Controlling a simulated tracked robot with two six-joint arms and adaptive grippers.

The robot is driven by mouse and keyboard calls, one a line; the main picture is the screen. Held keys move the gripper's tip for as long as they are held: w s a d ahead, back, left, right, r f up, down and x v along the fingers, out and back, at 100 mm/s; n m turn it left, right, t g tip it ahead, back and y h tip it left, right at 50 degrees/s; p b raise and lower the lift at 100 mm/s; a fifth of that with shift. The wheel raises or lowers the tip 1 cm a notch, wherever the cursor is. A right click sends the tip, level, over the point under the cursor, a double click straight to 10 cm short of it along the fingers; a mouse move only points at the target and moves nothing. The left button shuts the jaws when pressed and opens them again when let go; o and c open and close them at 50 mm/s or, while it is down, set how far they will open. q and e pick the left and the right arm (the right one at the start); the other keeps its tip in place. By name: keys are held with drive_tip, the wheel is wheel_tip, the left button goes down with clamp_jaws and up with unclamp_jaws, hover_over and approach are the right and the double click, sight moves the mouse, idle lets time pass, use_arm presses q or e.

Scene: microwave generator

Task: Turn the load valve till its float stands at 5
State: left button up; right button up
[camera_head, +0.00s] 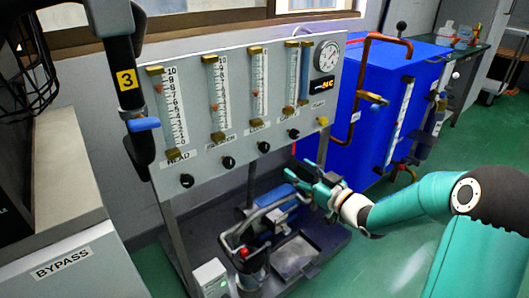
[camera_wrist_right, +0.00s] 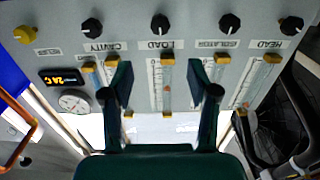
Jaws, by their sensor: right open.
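The load valve is a black knob (camera_head: 263,147) on the grey panel, below the third flow tube from the left. In the right wrist view, which is upside down, the load knob (camera_wrist_right: 160,23) sits at the top middle above the LOAD label (camera_wrist_right: 165,44). The load flow tube (camera_head: 259,85) has a numbered scale and brass-coloured ends; its float reading is too small to tell. My right gripper (camera_head: 305,181) is open and empty, below and in front of the panel, apart from the knob. In the wrist view its two fingers (camera_wrist_right: 160,88) stand either side of the load tube.
Other black knobs sit beside it, for head (camera_head: 186,181) and cavity (camera_head: 293,133), with a yellow knob (camera_head: 323,121) at right. A blue pump (camera_head: 278,197) and pipes stand below the panel. A blue cabinet (camera_head: 362,100) stands behind at right. Green floor is clear at right.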

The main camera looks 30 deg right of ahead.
sight(266, 148)
drive_tip(key=w+b, duration=0.1)
drive_tip(key=w, duration=0.4)
drive_tip(key=w+a, duration=0.1)
drive_tip(key=w, duration=0.4)
drive_tip(key=w+b, duration=0.1)
drive_tip(key=w, duration=0.4)
drive_tip(key=shift+w+a+b, duration=0.15)
drive_tip(key=shift+b, duration=0.15)
clamp_jaws()
drive_tip(key=shift+f+n+b, duration=0.25)
drive_tip(key=shift+n+b, duration=0.15)
drive_tip(key=shift+b, duration=0.15)
drive_tip(key=shift+r+n, duration=0.1)
drive_tip(key=shift+n, duration=0.2)
drive_tip(key=shift+r, duration=0.1)
unclamp_jaws()
